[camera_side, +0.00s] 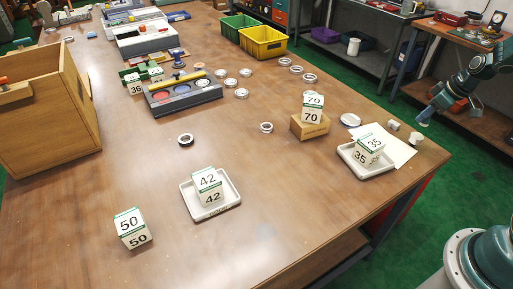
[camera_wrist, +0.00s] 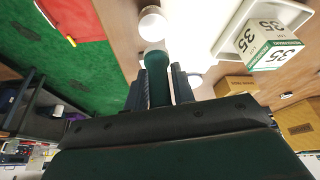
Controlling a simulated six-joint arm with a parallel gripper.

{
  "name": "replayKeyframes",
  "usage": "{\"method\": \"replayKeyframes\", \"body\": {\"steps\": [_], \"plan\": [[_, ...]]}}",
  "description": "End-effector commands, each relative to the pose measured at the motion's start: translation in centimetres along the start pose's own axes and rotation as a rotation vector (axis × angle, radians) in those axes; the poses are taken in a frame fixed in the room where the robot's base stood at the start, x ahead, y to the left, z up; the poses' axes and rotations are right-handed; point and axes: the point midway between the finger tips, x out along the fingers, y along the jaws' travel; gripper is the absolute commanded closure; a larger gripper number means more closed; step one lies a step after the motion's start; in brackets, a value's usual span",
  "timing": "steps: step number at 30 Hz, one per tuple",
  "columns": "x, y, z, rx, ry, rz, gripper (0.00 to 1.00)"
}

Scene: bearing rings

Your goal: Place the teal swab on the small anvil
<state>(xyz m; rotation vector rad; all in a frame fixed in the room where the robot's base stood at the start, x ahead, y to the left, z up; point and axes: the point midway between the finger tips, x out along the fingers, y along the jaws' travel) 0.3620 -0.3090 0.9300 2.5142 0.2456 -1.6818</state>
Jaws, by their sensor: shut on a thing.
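My gripper (camera_wrist: 160,72) is shut on the teal swab (camera_wrist: 157,78), a dark teal piece between the two dark fingers in the wrist view. A white rounded piece (camera_wrist: 153,25) lies just past the swab's end in the wrist view; a similar white piece (camera_side: 415,138) is at the table's right edge in the side view. I cannot tell for sure which piece is the small anvil.
A white tray (camera_side: 346,153) holds a box marked 35 (camera_side: 368,149), beside a white sheet (camera_side: 400,150).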

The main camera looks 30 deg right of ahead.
Motion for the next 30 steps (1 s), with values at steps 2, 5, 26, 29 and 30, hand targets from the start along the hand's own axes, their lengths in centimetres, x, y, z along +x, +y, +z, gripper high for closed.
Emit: {"method": "replayKeyframes", "body": {"steps": [2,5,26,29,30], "plan": [[0.2,0.0,0.1,0.0,0.0,0.0,1.0],[0.2,0.0,0.1,0.0,0.0,0.001,1.0],[4.2,0.0,1.7,-0.001,0.0,0.001,1.0],[4.2,0.0,1.7,-0.001,0.0,0.001,1.0],[4.2,0.0,1.7,0.0,0.0,0.001,1.0]]}}
